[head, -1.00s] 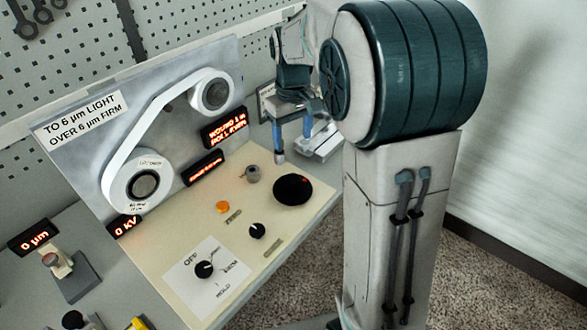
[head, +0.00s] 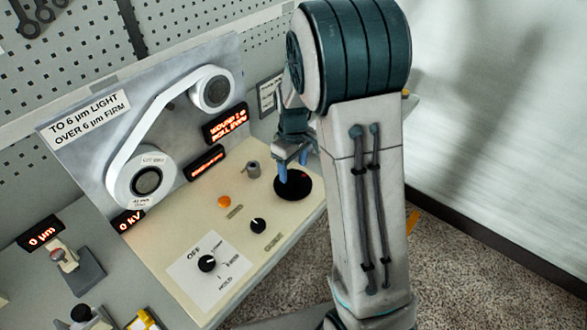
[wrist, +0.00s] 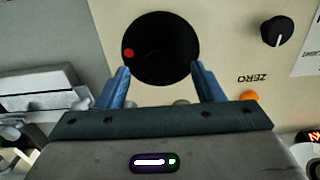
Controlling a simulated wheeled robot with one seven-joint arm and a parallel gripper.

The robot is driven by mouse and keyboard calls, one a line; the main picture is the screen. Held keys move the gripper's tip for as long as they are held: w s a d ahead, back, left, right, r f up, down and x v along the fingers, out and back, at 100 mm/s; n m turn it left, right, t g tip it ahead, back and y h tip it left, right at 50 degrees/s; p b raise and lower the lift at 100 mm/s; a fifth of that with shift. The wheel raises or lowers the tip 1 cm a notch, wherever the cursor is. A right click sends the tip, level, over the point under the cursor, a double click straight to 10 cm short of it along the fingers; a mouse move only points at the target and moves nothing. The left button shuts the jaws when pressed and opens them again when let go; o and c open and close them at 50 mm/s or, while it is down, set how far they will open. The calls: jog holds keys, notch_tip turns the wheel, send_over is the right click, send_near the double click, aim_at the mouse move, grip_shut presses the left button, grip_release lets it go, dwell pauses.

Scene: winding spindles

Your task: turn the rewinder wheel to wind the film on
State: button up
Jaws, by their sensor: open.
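The rewinder wheel (head: 297,187) is a black disc on the cream panel, at the panel's right end in the head view. In the wrist view the wheel (wrist: 160,45) shows a red dot near its left edge. My gripper (head: 291,168) is over the wheel, its blue fingers pointing down. In the wrist view my gripper (wrist: 160,75) is open, with one finger near each side of the wheel's near edge; I cannot tell whether they touch it. A white film band (head: 158,128) runs between a lower reel (head: 136,195) and an upper reel (head: 222,94).
The cream panel (head: 250,258) also holds a selector knob (head: 207,263), a small black knob (head: 258,226), an orange button (head: 224,202) and a grey knob (head: 253,167) beside the wheel. A gauge (head: 66,258) stands at left. Lit displays (head: 226,124) stand behind.

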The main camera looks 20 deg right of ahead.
jog(key=shift+f, duration=1.1)
jog(key=c, duration=1)
jog(key=shift+o, duration=0.2)
jog(key=shift+m, duration=0.3)
jog(key=m+b, duration=0.1)
jog(key=m, duration=0.8)
jog(key=shift+a, duration=0.1)
jog(key=m, duration=0.5)
jog(key=shift+r, duration=0.1)
jog(key=m+p, duration=0.1)
jog(key=m, duration=0.4)
jog(key=shift+w, duration=0.1)
